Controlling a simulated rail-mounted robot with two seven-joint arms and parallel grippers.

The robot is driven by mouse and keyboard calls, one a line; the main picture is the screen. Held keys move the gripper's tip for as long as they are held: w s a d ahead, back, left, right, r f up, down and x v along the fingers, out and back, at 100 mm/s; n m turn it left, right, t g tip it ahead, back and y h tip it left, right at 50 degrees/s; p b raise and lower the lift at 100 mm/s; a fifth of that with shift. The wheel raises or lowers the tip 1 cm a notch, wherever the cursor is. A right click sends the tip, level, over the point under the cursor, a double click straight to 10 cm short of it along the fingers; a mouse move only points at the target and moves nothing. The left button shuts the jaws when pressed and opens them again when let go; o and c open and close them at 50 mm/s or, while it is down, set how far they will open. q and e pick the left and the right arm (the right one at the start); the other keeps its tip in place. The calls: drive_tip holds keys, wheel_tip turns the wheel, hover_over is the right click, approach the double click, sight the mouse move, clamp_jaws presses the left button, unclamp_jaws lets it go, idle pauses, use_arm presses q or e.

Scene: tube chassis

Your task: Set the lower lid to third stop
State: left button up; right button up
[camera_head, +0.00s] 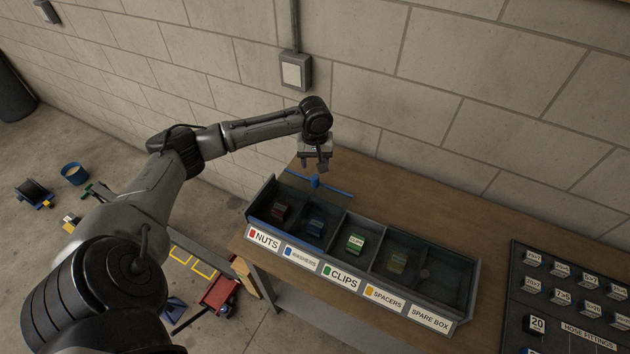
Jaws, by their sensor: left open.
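The grey parts tray (462,312) stands on the bench with a row of labelled compartments: nuts, washers, clips, spacers and spare box. A clear panel with a blue back edge and small blue tab (315,182) lies over the left compartments. A darker see-through panel (424,274) seems to cover the spacers and spare box end. I cannot tell which panel is the lower lid, nor see any stop marks. My left gripper (316,166) is open and empty, pointing down just above and behind the blue tab, seemingly apart from it. My right gripper is out of view.
A dark board of labelled fittings (575,290) lies on the bench at right. A wall box (292,72) with conduit is behind my gripper. The wooden bench top (420,195) behind the tray is clear. A red cart (221,292) and blue bucket (75,174) are on the floor.

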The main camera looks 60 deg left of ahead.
sight(315, 176)
use_arm(q)
wheel_tip(315, 176, down, 9)
drive_tip(key=shift+r+b, duration=0.1)
drive_tip(key=shift+b, duration=0.2)
clamp_jaws()
idle(0.6)
